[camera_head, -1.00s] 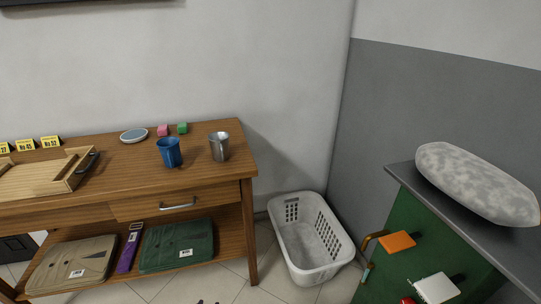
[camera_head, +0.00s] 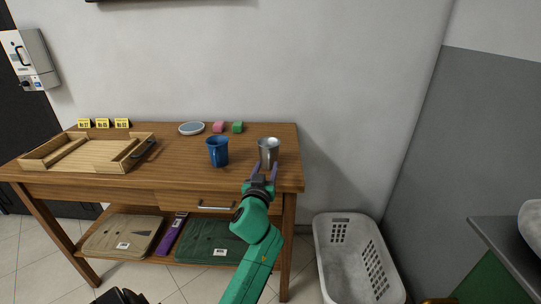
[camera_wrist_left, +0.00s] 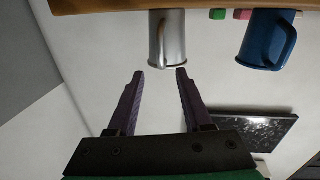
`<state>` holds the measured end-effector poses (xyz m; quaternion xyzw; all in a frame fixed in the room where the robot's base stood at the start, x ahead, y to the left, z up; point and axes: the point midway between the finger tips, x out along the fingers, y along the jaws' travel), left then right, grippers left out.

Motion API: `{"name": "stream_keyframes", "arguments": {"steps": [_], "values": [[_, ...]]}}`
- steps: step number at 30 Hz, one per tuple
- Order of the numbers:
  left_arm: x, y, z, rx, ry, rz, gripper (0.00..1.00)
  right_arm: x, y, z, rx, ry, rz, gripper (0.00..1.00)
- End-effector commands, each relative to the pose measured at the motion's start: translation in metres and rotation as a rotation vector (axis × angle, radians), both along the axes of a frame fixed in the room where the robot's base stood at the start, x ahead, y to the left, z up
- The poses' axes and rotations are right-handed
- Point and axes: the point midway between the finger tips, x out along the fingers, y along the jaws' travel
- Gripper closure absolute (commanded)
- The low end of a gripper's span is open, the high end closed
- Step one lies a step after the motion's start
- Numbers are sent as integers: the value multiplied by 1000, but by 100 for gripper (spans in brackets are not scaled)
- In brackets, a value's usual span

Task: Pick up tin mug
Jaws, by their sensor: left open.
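The silver tin mug (camera_head: 268,150) stands upright on the right end of the wooden table (camera_head: 180,179). My left gripper (camera_head: 262,172) is open just in front of the mug, its two fingers pointing at it. In the left wrist view, which is upside down, the tin mug (camera_wrist_left: 168,38) lies straight ahead between the lines of the open fingers (camera_wrist_left: 160,74). The fingertips are a little short of it, and nothing is between them. A blue mug (camera_head: 218,151) with a handle stands to the left of the tin mug.
A pink block (camera_head: 218,127), a green block (camera_head: 238,127) and a round dish (camera_head: 192,128) sit behind the mugs. A wooden tray (camera_head: 95,168) is at the left. A white laundry basket (camera_head: 352,260) stands on the floor to the right.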

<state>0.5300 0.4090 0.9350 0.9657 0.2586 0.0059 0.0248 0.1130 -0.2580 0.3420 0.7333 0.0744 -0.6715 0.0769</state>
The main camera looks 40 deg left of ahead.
Motion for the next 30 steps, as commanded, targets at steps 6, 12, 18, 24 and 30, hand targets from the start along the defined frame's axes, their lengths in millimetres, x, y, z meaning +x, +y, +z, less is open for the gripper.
{"name": "stream_keyframes", "arguments": {"steps": [6, 12, 18, 24, 30], "values": [[34, 22, -1, 2, 0, 0, 50, 1, 1, 6, 1, -1, 0, 50], [39, 25, -2, 0, 0, 0, 50, 1, 1, 6, 0, -2, 0, 50], [39, 25, -2, 0, 1, -1, 100, 1, -1, 6, -1, -2, 0, 50], [39, 25, -3, 0, 1, -1, 100, 2, -2, 6, -3, -3, 1, 50], [39, 25, -3, -1, 2, -1, 100, 2, -3, 6, -4, -3, 1, 50]]}}
